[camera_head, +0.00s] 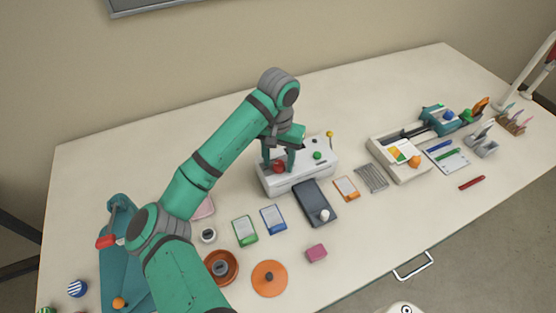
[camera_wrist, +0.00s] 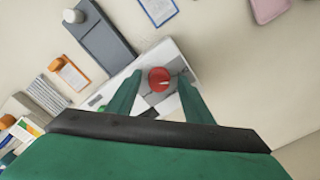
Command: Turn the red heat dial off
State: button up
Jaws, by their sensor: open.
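The red heat dial (camera_head: 279,167) sits on the left part of the top of the white laminator (camera_head: 308,178). In the wrist view the dial (camera_wrist: 159,79) is round, with a pale pointer mark on it. My gripper (camera_head: 279,160) is over the dial, with its jaws open. In the wrist view its two green fingers (camera_wrist: 160,84) stand on either side of the dial, with gaps showing between them and it. I cannot tell whether the fingertips are level with the dial. A green knob (camera_head: 318,155) is on the laminator to the right.
A yellow-tipped lever (camera_head: 330,134) rises at the laminator's right rear. A dark slab (camera_head: 315,203) with a white knob lies in front of it. Cards (camera_head: 273,219) lie front left, and a paper trimmer (camera_head: 400,160) stands to the right. The table behind is clear.

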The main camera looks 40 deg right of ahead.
aim_at(279, 164)
notch_tip(279, 164, up, 11)
dwell(0.5)
jog(key=shift+w+f, duration=0.1)
dwell(0.4)
